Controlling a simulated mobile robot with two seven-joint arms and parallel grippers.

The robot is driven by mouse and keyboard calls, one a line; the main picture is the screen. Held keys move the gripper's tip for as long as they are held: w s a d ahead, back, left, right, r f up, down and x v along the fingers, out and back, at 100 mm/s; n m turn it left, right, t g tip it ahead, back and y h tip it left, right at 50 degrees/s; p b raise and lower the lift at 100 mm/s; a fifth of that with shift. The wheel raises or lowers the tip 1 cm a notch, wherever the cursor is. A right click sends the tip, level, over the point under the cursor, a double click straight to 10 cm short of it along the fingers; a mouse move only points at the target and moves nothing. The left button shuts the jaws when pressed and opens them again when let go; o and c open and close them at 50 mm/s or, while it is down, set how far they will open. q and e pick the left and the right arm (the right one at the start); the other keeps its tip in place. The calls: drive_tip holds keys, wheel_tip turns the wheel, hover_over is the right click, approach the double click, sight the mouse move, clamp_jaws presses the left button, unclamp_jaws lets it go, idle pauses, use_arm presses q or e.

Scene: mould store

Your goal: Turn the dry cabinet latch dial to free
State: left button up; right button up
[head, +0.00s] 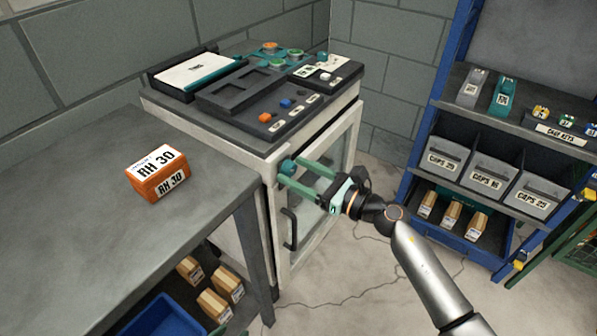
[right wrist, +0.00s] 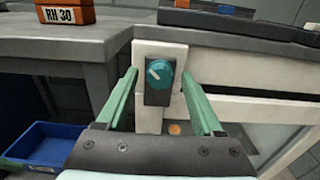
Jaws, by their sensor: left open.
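The dry cabinet (head: 300,215) stands in the middle of the head view. Its teal latch dial (head: 288,167) sits on the front frame near the top left corner of the door. In the right wrist view the round dial (right wrist: 159,73) is on a dark plate, its pale mark pointing to the upper left. My right gripper (head: 289,170) is open and empty, with its green fingers pointing at the dial. In the right wrist view the fingers stand on either side of the dial, apart from it; I cannot tell how far they reach. My left gripper is not in view.
A grey bench (head: 85,185) with an orange RH 30 box (head: 158,173) stands left of the cabinet. The door handle (head: 290,230) is below the dial. A blue shelf rack (head: 430,125) with grey bins is at the right.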

clamp_jaws()
idle(0.3)
